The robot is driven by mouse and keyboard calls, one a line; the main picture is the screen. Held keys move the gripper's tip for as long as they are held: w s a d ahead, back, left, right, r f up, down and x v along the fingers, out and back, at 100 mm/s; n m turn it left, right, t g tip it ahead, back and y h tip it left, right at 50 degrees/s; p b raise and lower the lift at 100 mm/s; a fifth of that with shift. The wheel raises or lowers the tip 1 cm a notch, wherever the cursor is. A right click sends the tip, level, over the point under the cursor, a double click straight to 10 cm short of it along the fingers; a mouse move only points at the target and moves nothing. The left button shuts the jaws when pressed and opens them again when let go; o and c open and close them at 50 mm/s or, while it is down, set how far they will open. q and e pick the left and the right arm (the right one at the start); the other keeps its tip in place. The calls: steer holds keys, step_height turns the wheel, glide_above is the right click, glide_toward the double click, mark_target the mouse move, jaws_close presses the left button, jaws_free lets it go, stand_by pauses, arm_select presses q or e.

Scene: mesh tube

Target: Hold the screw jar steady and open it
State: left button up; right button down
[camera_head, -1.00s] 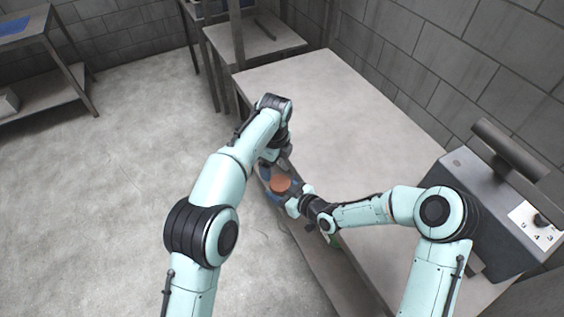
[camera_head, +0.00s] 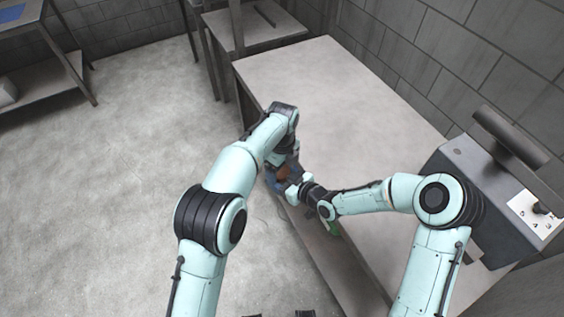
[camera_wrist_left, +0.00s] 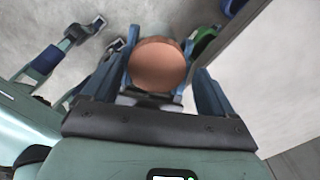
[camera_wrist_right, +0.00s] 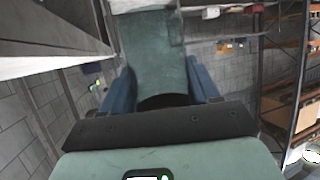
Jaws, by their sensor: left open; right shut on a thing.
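The screw jar's round copper-coloured lid (camera_head: 284,173) shows at the table's near edge, partly covered by my left gripper (camera_head: 279,177). In the left wrist view the lid (camera_wrist_left: 157,65) faces the camera, between the two blue fingers of my open left gripper (camera_wrist_left: 165,85), with gaps on both sides. My right gripper (camera_head: 292,188) reaches in from the right and is shut on the jar. In the right wrist view its blue fingers (camera_wrist_right: 162,90) stand around a dark, mostly hidden part of the jar (camera_wrist_right: 164,101). The jar's body is largely hidden.
The long grey table (camera_head: 340,90) is bare behind my grippers. A grey machine (camera_head: 490,190) stands at its right end. A small green thing (camera_head: 333,229) shows below my right forearm. The floor to the left is clear.

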arm_select(q)
steer(key=c, duration=1.1)
steer(key=o, duration=1.2)
steer(key=shift+c, duration=0.2)
step_height(320, 180, up, 4)
steer(key=shift+r, duration=0.2)
steer(key=shift+c, duration=0.3)
steer(key=shift+a+r, duration=0.15)
steer(key=shift+r, duration=0.6)
steer(key=shift+a+r, duration=0.15)
steer(key=shift+r, duration=0.6)
step_height(320, 180, down, 8)
steer(key=shift+r, duration=0.2)
